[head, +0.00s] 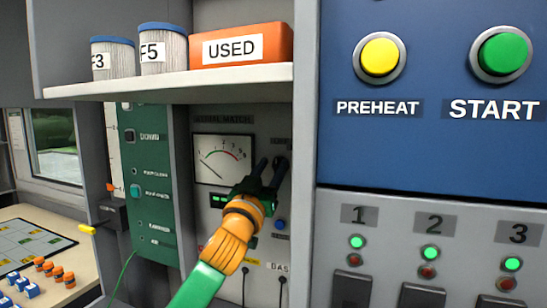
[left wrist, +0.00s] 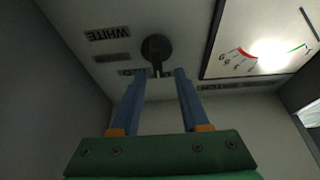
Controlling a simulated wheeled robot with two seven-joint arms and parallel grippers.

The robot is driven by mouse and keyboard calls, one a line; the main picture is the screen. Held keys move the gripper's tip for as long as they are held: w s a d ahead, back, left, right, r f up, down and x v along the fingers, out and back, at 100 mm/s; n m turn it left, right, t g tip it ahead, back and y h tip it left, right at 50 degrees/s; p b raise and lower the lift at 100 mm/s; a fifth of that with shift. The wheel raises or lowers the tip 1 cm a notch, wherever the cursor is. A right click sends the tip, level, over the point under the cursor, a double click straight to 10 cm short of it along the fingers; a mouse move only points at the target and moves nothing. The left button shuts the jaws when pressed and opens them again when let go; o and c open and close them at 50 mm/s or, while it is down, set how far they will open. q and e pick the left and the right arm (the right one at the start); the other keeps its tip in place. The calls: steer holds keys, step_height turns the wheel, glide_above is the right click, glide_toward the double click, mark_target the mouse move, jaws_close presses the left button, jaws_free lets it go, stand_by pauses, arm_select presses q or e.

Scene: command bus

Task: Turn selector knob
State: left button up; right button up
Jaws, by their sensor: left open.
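The selector knob (left wrist: 157,48) is a round black dial with a short pointer, on a pale panel in the left wrist view. My left gripper (left wrist: 159,76) is open. Its two blue fingers stand on either side of the knob's pointer, and the view does not show whether they touch it. In the head view, my left gripper (head: 270,167) reaches up to the grey panel beside the dial meter (head: 222,158). There its fingers and dark body largely hide the knob. My right gripper is in neither view.
A shelf (head: 180,84) with canisters and an orange USED box (head: 240,47) juts out above the panel. A desk (head: 40,225) lies at the left.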

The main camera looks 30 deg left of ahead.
arm_select(q)
steer(key=shift+w, duration=0.6)
steer(key=shift+w+f, duration=0.25)
steer(key=shift+w, duration=0.05)
steer(key=shift+s+r, duration=0.15)
steer(key=shift+s, duration=0.15)
jaws_close()
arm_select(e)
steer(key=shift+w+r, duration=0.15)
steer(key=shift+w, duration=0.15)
